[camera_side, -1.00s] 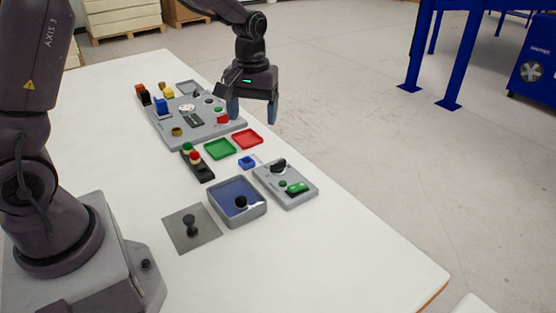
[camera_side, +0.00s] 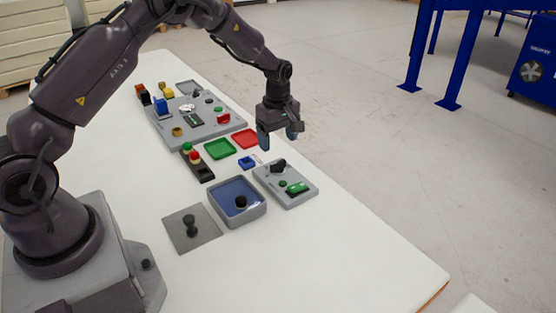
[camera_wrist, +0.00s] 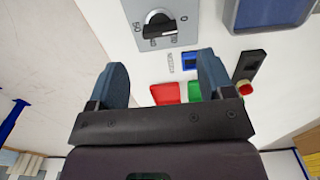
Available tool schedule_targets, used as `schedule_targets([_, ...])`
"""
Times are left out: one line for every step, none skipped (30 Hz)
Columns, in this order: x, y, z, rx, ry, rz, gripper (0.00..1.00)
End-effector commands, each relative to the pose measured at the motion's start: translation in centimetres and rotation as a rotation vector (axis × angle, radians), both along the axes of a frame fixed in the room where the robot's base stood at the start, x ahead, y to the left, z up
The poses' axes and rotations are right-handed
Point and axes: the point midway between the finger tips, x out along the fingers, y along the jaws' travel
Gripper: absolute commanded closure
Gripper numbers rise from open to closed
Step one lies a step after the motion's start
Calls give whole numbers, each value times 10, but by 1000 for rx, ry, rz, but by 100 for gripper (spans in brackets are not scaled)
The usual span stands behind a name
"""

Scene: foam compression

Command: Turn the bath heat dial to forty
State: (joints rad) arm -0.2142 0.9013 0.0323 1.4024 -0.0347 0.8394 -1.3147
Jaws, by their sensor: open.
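The bath heat dial (camera_side: 278,165) is a black knob on a grey control panel (camera_side: 298,197) at the table's right side. In the wrist view the dial (camera_wrist: 158,24) has a light pointer line and a printed scale around it, with 0 and 50 legible; the mark at the pointer is too small to read surely. My gripper (camera_side: 278,138) is open and empty, above and just behind the panel in the side view. In the wrist view its two blue fingertips (camera_wrist: 162,65) are spread apart, with the dial beyond them and untouched.
A blue-lined bath (camera_side: 227,197) stands left of the panel. A small blue block (camera_side: 247,162), a green tray (camera_side: 220,149) and a red tray (camera_side: 246,138) lie behind it. A strip with a red button (camera_side: 195,156) is farther left.

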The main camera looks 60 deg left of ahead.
Motion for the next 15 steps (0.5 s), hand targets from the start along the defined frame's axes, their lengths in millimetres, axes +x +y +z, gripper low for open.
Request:
schedule_targets([-1, 0, -13, -1, 5, 1, 26])
schedule_targets([-1, 0, -19, -1, 3, 1, 26])
schedule_targets([-1, 0, -27, -1, 4, 1, 26])
schedule_targets([-1, 0, -32, 0, 3, 1, 26])
schedule_targets([0, 0, -38, 0, 2, 1, 26])
schedule_targets([0, 0, -44, -1, 2, 1, 26])
schedule_targets([-1, 0, -49, -1, 2, 1, 26])
schedule_targets([0, 0, -53, 0, 1, 1, 26])
schedule_targets([0, 0, -58, 0, 1, 1, 26])
schedule_targets([0, 0, -61, 0, 2, 0, 26])
schedule_targets([0, 0, -64, 0, 1, 0, 26])
schedule_targets([0, 1, -66, 0, 0, 0, 26])
schedule_targets([0, 1, -68, 1, -1, 0, 26])
schedule_targets([0, 1, -69, 1, -1, -1, 26])
schedule_targets([0, 1, -71, 1, -1, -1, 26])
